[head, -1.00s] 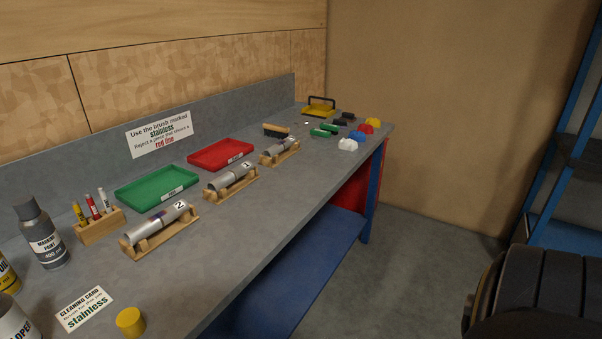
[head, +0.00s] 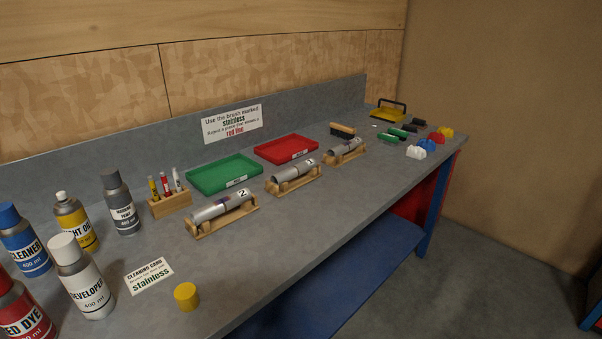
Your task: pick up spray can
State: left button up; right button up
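Several spray cans stand upright at the left end of the grey workbench (head: 330,245) in the head view. They are a grey marking paint can (head: 122,205), a yellow-labelled oil can (head: 76,224), a blue cleaner can (head: 24,243), a white developer can (head: 82,279) and a red dye can (head: 22,312). The red dye can is cut off by the left picture edge. The task does not say which can is meant. Neither of my grippers is in view.
A yellow cap-like cylinder (head: 187,296) and a cleaning card (head: 149,275) lie near the cans. A marker holder (head: 169,204), green tray (head: 224,176), red tray (head: 287,150) and tubes on wooden cradles (head: 222,208) stand further along.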

aim_at(70, 213)
jog(key=u, duration=1.35)
jog(key=k, duration=0.5)
jog(key=z, duration=1.9)
jog(key=i, duration=1.1)
jog(key=u, duration=2.05)
